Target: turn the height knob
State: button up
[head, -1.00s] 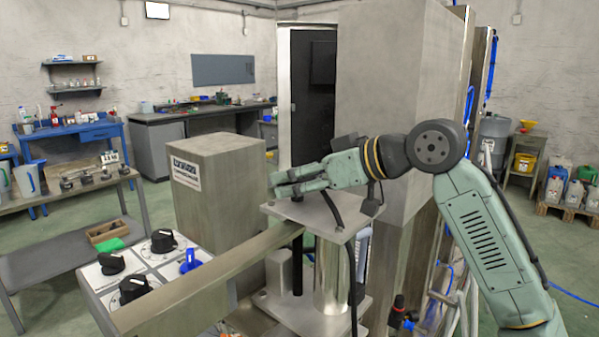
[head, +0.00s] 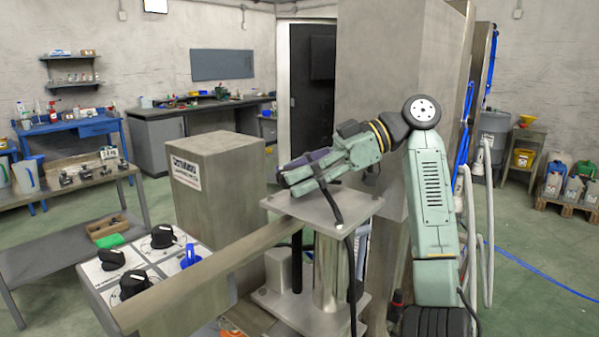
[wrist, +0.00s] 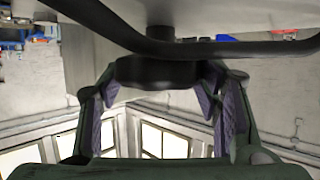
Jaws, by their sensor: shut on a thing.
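My gripper (head: 284,178) is over the left end of the flat metal plate (head: 350,209) on top of the column in the head view. In the wrist view, a round black knob (wrist: 158,72) sits between the two purple-padded fingers of my gripper (wrist: 160,85), on a short dark stem against the pale plate (wrist: 220,14). The fingers are shut on it. The knob is hidden behind my gripper in the head view. I cannot read any label on it.
A black cable (wrist: 200,48) crosses close by the knob. A long metal beam (head: 205,272) runs from the column towards a panel (head: 95,272) with several black knobs and a blue one (head: 189,256). A large grey box (head: 215,215) stands behind.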

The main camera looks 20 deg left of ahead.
jog(key=shift+r+n+g, duration=0.1)
jog(key=shift+n+g, duration=0.3)
jog(key=shift+n, duration=0.2)
jog(key=o, duration=1.2)
jog(key=shift+c, duration=0.2)
jog(key=shift+w+d+h, duration=0.1)
jog(key=shift+h, duration=0.2)
jog(key=shift+v, duration=3.65)
